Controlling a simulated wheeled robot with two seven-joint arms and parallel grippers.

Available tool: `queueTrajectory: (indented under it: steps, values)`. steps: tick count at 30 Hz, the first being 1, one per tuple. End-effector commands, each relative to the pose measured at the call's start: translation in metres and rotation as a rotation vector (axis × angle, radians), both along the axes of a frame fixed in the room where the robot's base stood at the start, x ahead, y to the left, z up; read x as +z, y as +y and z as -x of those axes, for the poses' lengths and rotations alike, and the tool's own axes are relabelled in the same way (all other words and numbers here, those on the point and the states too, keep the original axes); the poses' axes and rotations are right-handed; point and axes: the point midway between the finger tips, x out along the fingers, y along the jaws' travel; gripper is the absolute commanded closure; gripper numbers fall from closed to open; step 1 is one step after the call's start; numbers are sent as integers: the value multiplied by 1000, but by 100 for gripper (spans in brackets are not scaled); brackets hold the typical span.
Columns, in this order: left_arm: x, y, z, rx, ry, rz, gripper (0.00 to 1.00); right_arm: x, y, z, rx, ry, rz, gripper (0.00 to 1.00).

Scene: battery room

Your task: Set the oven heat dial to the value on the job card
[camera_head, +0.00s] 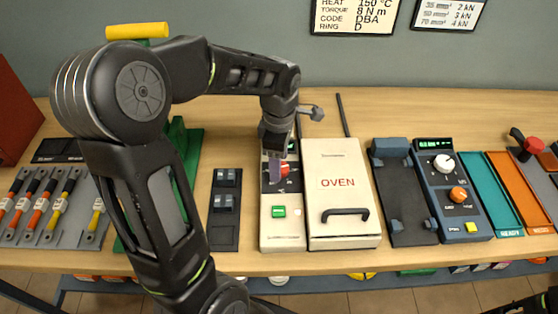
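The job card (355,16) on the wall reads HEAT 150 °C, TORQUE 8 N m, CODE DBA, RING D; its top is cut off. The white oven (340,225) has a lid marked OVEN and a black handle. Its narrow control panel (282,238) stands at its left, with a green button and a small display. The red heat dial (285,171) is partly hidden behind my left gripper (274,172), which points down over it. I cannot tell whether the fingers touch the dial or how far apart they are. The dial's setting cannot be read. My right gripper is not visible.
A black switch plate (225,211) lies left of the panel. Right of the oven are a dark cradle (407,215), a blue unit (450,200) with white and orange knobs, and teal (491,210) and orange trays. My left arm covers the left-middle bench.

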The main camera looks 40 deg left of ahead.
Motion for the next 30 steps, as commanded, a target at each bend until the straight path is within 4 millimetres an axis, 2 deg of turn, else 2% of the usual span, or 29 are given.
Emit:
queueTrajectory:
  steps: [3, 11, 30]
  values:
    - [-6, 0, 0, 0, -1, 0, 41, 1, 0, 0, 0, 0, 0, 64]
    - [-7, 0, 0, 0, -1, 1, 42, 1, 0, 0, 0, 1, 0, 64]
    - [-7, 0, 0, 0, -1, 1, 94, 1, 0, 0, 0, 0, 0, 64]
